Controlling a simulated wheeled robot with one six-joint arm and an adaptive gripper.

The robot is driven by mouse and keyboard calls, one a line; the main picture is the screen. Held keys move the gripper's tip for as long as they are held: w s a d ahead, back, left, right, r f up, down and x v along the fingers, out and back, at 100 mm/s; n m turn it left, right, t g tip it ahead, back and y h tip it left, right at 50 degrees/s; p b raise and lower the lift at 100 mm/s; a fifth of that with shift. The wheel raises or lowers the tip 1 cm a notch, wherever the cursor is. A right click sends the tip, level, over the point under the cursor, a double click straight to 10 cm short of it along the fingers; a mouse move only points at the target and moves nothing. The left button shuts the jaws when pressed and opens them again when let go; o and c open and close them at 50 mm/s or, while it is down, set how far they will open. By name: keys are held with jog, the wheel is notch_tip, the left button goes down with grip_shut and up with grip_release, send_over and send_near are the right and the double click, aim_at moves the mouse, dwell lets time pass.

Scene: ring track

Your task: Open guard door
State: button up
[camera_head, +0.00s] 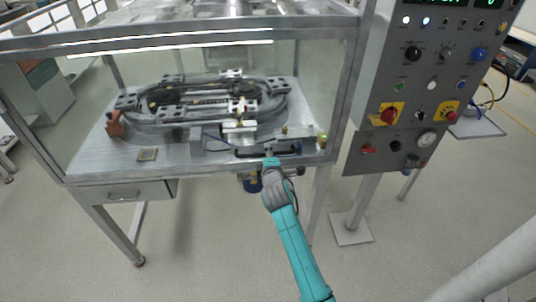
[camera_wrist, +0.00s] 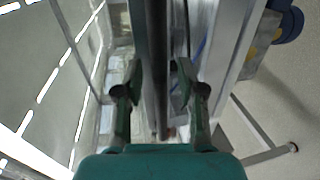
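The guard door (camera_head: 322,85) is the clear front panel of the metal-framed enclosure. It looks shut, with its lower edge near the table's front rail. A dark bar handle (camera_head: 246,153) runs level across its lower right part. In the wrist view the dark bar (camera_wrist: 156,70) runs up and down the middle of the picture. My gripper (camera_head: 270,161) is at the handle, reaching in from the front. In the wrist view my gripper (camera_wrist: 158,82) is open, with one finger on each side of the bar and a small gap visible on both sides.
Behind the panel is an oval ring track (camera_head: 284,87) on a metal table. A control panel (camera_head: 412,95) with knobs and red buttons stands close on the right. A drawer (camera_head: 122,193) sits under the table at left. The floor in front is clear.

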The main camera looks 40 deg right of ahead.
aim_at(266, 46)
grip_shut()
notch_tip(266, 46, up, 37)
jog(key=shift+f, duration=0.2)
dwell(0.5)
grip_release()
